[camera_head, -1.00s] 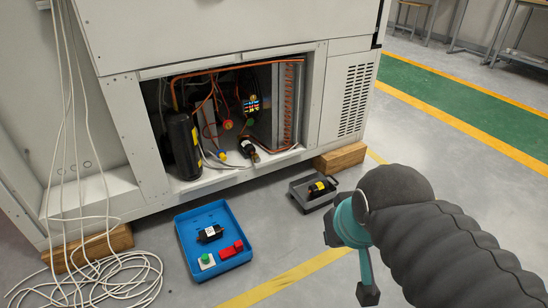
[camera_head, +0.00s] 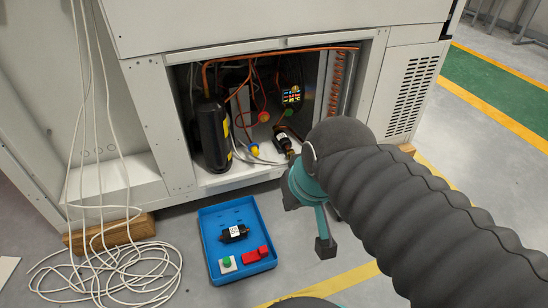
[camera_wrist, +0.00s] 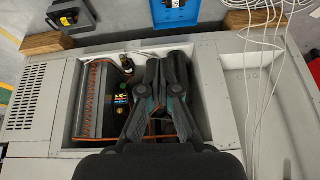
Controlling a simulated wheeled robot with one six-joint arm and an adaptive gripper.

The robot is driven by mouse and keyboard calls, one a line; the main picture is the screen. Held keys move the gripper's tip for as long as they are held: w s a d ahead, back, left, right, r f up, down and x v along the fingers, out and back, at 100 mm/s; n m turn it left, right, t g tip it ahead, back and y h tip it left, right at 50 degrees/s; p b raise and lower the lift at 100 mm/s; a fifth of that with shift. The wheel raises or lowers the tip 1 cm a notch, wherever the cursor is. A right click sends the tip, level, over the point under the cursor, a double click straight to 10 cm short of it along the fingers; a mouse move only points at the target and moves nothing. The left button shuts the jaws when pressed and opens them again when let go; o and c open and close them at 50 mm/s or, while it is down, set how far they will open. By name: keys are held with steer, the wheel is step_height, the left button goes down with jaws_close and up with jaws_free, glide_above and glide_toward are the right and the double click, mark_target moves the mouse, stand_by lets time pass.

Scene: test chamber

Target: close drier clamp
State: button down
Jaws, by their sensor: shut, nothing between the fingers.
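The drier (camera_head: 283,141), a small dark cylinder with a pale label and brassy end, sits at the front right of the open machine bay. It also shows in the wrist view (camera_wrist: 126,64). Its clamp is too small to make out, so I cannot tell whether it is open or shut. My gripper (camera_wrist: 164,58) is shut and empty; in the wrist view its dark fingers appear over the bay, to the right of the drier and apart from it in the picture.
A black compressor (camera_head: 213,136) and copper pipes fill the bay. A blue tray (camera_head: 207,243) with several small parts lies on the floor. A grey tray (camera_wrist: 84,25) shows in the wrist view. White cables (camera_head: 105,268) hang and coil at left.

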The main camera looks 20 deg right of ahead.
steer(key=w+a+f+m+g+y+b, duration=0.1)
steer(key=w+a+f+m+y+b, duration=0.15)
steer(key=w+f+m+y, duration=0.5)
steer(key=w+a+f+m+g+y+b, duration=0.1)
steer(key=w+a+f+m+y, duration=0.25)
steer(key=w, duration=0.75)
steer(key=w+d+f+m+t+b, duration=0.3)
steer(key=w+d+f+m+t, duration=0.7)
steer(key=w+d+f+m, duration=0.6)
steer(key=w+d+f+m+t+h+b, duration=0.15)
steer(key=d+f+m+t+h, duration=0.35)
steer(key=d+f+m+h, duration=0.7)
steer(key=w+d+f+n+y, duration=0.1)
steer(key=w+f+n+y, duration=0.1)
steer(key=w, duration=1.2)
steer(key=shift+d+f+n+b, duration=0.2)
steer(key=shift+f+n+b, duration=0.35)
steer(key=shift+n, duration=0.65)
steer(key=shift+f, duration=0.1)
